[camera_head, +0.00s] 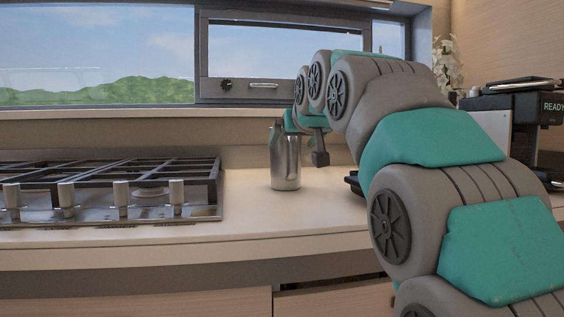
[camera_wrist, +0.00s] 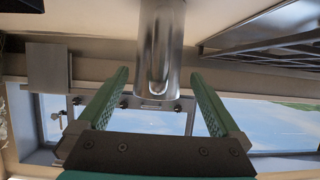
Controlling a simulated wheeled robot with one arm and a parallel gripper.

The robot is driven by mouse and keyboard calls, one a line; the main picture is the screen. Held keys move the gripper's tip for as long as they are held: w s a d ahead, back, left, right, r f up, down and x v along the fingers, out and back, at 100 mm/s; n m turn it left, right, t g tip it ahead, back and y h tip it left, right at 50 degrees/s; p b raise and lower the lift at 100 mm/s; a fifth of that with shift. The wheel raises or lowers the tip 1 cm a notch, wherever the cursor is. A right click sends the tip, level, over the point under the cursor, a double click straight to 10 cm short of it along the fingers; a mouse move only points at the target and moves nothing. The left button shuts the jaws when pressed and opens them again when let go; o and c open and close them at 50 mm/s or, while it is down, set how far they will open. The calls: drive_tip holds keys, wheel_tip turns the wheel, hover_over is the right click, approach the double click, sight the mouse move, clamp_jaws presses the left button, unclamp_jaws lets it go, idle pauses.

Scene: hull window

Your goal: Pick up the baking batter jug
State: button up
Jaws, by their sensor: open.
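The baking batter jug is most likely the shiny metal cylinder (camera_head: 286,162) standing upright on the counter, right of the stove. It also shows in the wrist view (camera_wrist: 161,40), at the top middle, in a picture that is upside down. My gripper (camera_head: 304,124) is at the jug's upper right in the head view, partly hidden by my own arm. In the wrist view my gripper (camera_wrist: 160,75) is open, its green fingers apart on either side of the jug's line. A gap shows beside each finger. I cannot tell how deep the jug sits between them.
A gas stove (camera_head: 110,190) with black grates is left of the jug. A dark machine (camera_head: 515,110) with a "READY" display stands at the right, with white flowers (camera_head: 447,62) behind. A window (camera_head: 95,55) is at the back. The counter front (camera_head: 270,225) is clear.

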sight(287, 159)
drive_tip(key=shift+f+x, duration=0.2)
drive_tip(key=shift+x, duration=3.4)
drive_tip(key=shift+d, duration=0.15)
drive_tip(key=shift+c, duration=0.4)
clamp_jaws()
